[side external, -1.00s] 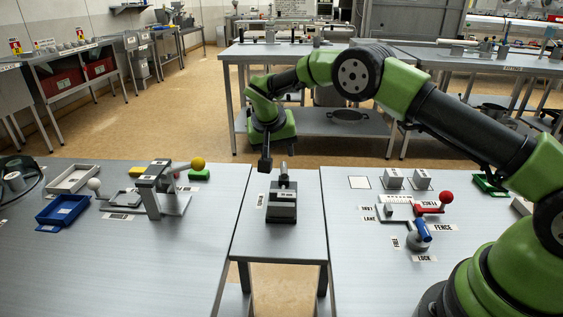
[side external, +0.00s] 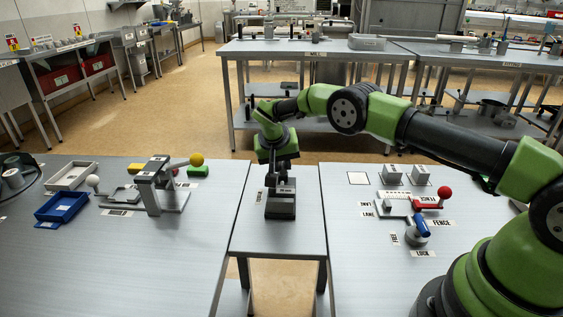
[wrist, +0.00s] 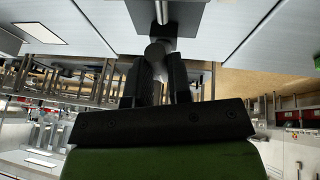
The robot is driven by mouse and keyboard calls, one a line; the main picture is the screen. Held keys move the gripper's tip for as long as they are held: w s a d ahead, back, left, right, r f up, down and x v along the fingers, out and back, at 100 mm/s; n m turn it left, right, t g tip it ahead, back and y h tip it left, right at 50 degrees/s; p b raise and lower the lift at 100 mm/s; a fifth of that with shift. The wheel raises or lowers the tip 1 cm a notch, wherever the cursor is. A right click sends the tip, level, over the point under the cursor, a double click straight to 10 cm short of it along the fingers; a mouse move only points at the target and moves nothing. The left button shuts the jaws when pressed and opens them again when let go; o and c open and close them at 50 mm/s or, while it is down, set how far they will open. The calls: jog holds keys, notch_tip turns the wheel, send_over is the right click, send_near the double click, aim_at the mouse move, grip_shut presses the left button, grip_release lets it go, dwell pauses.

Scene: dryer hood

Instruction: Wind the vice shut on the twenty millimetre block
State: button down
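The vice (side external: 281,207) is a dark grey block-like body with a small label, standing on the narrow middle table. Its rear part shows at the top of the wrist view (wrist: 185,18), with a bright metal rod and a rounded grey end piece (wrist: 157,50) towards me. My gripper (side external: 273,177) is low at the far end of the vice. In the wrist view its two dark fingers (wrist: 159,68) stand apart on either side of the grey end piece. I cannot tell whether they press on it. I cannot make out the twenty millimetre block or the jaw gap.
The left bench holds a blue tray (side external: 62,207), a white tray (side external: 73,176) and a clamp fixture with a yellow knob (side external: 196,159). The right bench holds a fence fixture with a red knob (side external: 444,192) and a blue handle (side external: 421,225). The middle table is otherwise clear.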

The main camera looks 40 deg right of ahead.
jog(key=shift+w+m, duration=0.15)
jog(key=shift+m, duration=0.35)
jog(key=shift+m+g, duration=0.3)
jog(key=shift+g, duration=0.1)
jog(key=c, duration=1.1)
grip_release()
jog(key=shift+o, duration=0.2)
jog(key=shift+a+r, duration=0.1)
jog(key=shift+r, duration=0.05)
jog(key=v, duration=0.9)
jog(key=shift+s+r, duration=0.2)
jog(key=shift+r, duration=0.1)
jog(key=shift+a, duration=0.15)
